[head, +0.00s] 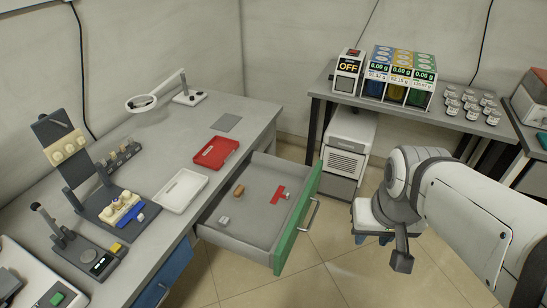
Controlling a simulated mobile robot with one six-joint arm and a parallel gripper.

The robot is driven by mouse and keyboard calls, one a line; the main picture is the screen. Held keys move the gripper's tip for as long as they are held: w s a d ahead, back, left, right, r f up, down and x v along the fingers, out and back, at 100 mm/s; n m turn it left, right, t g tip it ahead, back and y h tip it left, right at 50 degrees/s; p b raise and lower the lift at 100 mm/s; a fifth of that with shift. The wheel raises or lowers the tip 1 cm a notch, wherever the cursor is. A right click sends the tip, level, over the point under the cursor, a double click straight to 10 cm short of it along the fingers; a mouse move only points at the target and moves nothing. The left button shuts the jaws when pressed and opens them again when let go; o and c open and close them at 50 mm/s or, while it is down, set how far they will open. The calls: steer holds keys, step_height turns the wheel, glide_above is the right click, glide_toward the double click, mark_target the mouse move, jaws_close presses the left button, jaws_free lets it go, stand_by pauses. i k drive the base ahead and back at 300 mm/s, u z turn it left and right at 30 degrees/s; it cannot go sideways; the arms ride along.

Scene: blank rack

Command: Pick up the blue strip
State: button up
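A small blue strip (130,216) lies on the left workbench, along the front of a dark fixture that holds cream rounded pieces (118,206). It looks close against these pieces; whether it touches them is too small to tell. My gripper (388,250) hangs at the right over the floor, beyond the open drawer and far from the strip. Its fingers are partly hidden by my arm, and I see nothing clearly held in it.
An open drawer with a green front (297,222) juts out from the workbench, holding a red piece and small blocks. A white tray (181,191) and a red tray (215,153) lie on the bench. A dark upright stand (55,130) rises behind the strip. A rear table (440,116) carries dispensers.

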mark_target(132, 213)
steer(key=u, duration=0.45)
steer(key=k, duration=0.6)
steer(key=z, duration=0.15)
steer(key=i, duration=0.6)
steer(key=u, duration=1.6)
steer(key=i, duration=0.95)
steer(key=z, duration=0.65)
